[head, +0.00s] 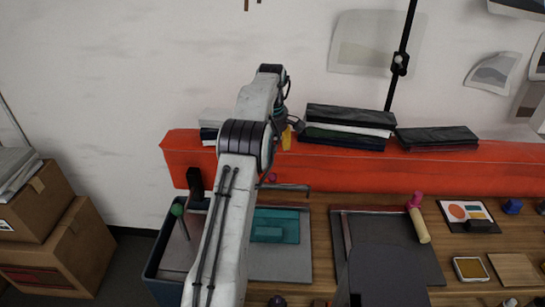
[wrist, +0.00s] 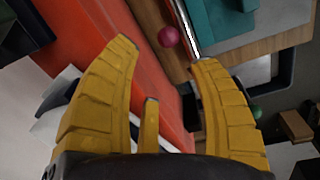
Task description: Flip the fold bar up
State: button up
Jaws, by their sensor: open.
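A thin metal bar (head: 292,187), which looks like the fold bar, runs along the back of the grey board at the teal press. A pink-red ball knob (head: 271,178) is near its left end. In the wrist view the bar (wrist: 187,28) shows as a shiny rod, with the knob (wrist: 168,37) beside it. My gripper (wrist: 165,51) has yellow fingers spread apart, empty. The knob appears just beyond the gap between the tips, and the right tip overlaps the rod's lower end; I cannot tell whether they touch. In the head view my gripper (head: 287,138) is mostly hidden behind my arm.
A long red-orange block (head: 450,170) runs along the wall behind the work area, with folded dark cloths (head: 348,120) on top. The teal block (head: 275,228) stands on the board. A second grey board (head: 425,255) lies to the right, with a pink-ended roller (head: 418,222).

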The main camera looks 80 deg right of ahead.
jog(key=shift+r, duration=0.45)
